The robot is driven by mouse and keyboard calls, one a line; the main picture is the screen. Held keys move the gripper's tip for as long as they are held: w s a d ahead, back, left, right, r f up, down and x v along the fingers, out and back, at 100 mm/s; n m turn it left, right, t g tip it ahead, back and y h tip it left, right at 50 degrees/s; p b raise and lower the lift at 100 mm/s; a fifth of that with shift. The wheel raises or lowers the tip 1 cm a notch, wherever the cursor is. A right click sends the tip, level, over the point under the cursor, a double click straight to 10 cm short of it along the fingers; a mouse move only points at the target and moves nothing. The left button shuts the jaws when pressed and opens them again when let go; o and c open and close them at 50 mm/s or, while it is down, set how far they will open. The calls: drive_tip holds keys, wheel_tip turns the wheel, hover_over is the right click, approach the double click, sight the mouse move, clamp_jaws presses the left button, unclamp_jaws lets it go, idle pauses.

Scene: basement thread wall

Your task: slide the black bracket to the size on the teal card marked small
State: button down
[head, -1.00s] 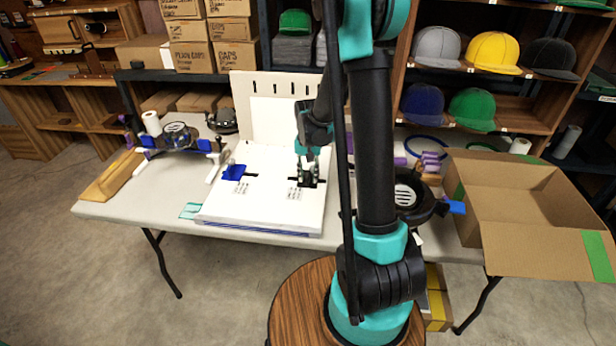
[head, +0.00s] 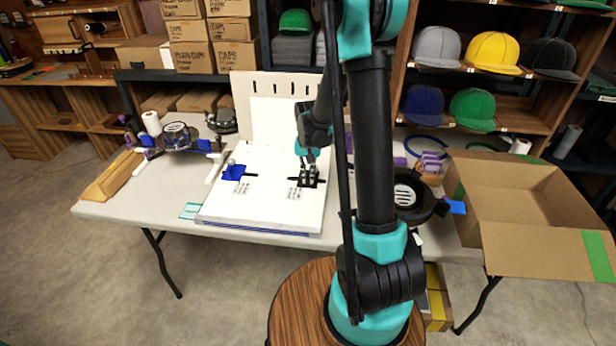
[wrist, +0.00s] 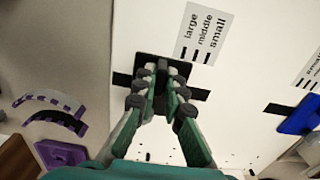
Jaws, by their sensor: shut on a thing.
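The black bracket (head: 319,182) sits on its dark slot in the white board (head: 265,215), right of centre in the head view. In the wrist view the bracket (wrist: 146,63) lies under my fingers, which hide its middle. My gripper (head: 309,172) is shut on its raised part; it also shows in the wrist view (wrist: 160,88). A printed label (wrist: 203,33) reading large, middle, small, with tick marks, is beside the slot. I cannot tell which mark the bracket lines up with. The teal card (head: 190,211) lies at the board's front left; its writing is too small to read.
A blue bracket (head: 234,172) sits on another slot of the board, with its own label. A black round device (head: 410,197) and an open cardboard box (head: 520,205) are right of the board. A white upright panel (head: 272,105) stands behind it.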

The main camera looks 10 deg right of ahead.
drive_tip(key=shift+w+a, duration=0.3)
drive_tip(key=shift+a, duration=0.55)
drive_tip(key=c, duration=1.6)
unclamp_jaws()
wheel_tip(320, 180, up, 12)
